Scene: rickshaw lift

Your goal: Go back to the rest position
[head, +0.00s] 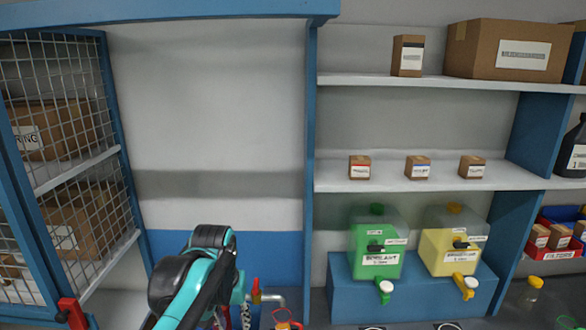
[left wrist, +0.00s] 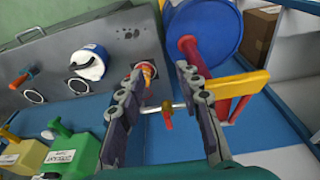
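My left arm (head: 190,285) reaches in at the bottom of the head view, and its gripper is partly cut off there. In the left wrist view my left gripper (left wrist: 160,100) has its two fingers wide apart. Nothing is seen clamped between them. A pipe with a red-handled tap (left wrist: 167,114) and an orange nozzle (left wrist: 148,74) show in the gap between the fingers. I cannot tell how far beyond the fingertips they are. My right gripper is in neither view.
A blue drum (left wrist: 208,28) and a yellow bar (left wrist: 238,84) are near the left gripper. A blue-white container (left wrist: 90,62) sits on the grey counter. Green (head: 376,245) and yellow (head: 450,248) dispensers stand right, under box shelves (head: 440,183). A mesh cabinet door (head: 65,150) is left.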

